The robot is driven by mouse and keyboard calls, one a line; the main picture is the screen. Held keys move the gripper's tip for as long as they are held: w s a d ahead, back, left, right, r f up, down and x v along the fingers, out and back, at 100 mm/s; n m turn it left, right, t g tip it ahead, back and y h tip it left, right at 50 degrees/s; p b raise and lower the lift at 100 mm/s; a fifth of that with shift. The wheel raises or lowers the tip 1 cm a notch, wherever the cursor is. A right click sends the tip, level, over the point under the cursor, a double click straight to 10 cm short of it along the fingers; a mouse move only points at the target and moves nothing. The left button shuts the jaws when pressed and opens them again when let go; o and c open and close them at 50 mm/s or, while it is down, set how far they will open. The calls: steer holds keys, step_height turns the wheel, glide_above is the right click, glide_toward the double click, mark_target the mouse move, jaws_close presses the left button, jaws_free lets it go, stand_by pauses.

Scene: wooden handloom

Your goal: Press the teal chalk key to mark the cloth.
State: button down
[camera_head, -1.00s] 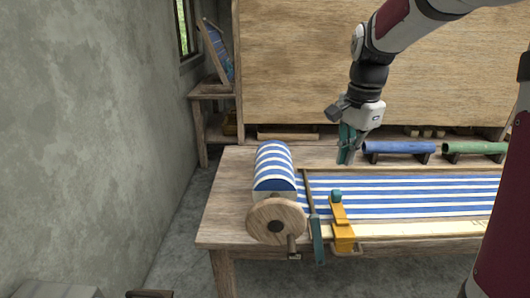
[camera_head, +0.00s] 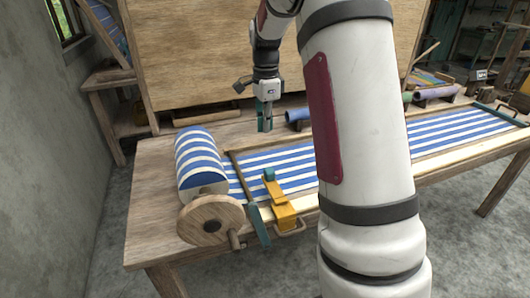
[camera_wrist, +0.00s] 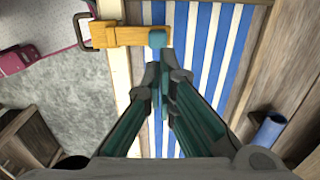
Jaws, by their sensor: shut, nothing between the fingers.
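The teal chalk key (camera_head: 269,174) is a small block on the end of a yellow-orange arm (camera_head: 281,203) at the near edge of the loom. In the wrist view the teal key (camera_wrist: 158,39) lies over the blue and white striped cloth (camera_wrist: 205,45). My gripper (camera_head: 265,127) is above the cloth, beyond the key and apart from it. In the wrist view its dark fingertips (camera_wrist: 165,74) are together and empty, pointing down just below the key in the picture.
The cloth roll (camera_head: 199,158) with a wooden wheel (camera_head: 211,219) stands at the left end of the loom table (camera_head: 160,185). A teal-handled bar (camera_head: 257,226) lies beside the yellow arm. A blue tube (camera_wrist: 269,130) lies on the far side. My arm hides the middle of the cloth.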

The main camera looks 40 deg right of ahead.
mark_target(266, 170)
step_height(266, 170, down, 14)
steer(key=shift+r+p, duration=0.1)
steer(key=shift+p, duration=0.3)
stand_by(0.3)
steer(key=shift+f+b, duration=0.75)
steer(key=shift+f, duration=0.7)
steer(key=shift+s, duration=0.1)
steer(key=shift+r+p, duration=0.3)
steer(key=shift+r, duration=0.2)
step_height(266, 170, up, 13)
steer(key=p, duration=0.1)
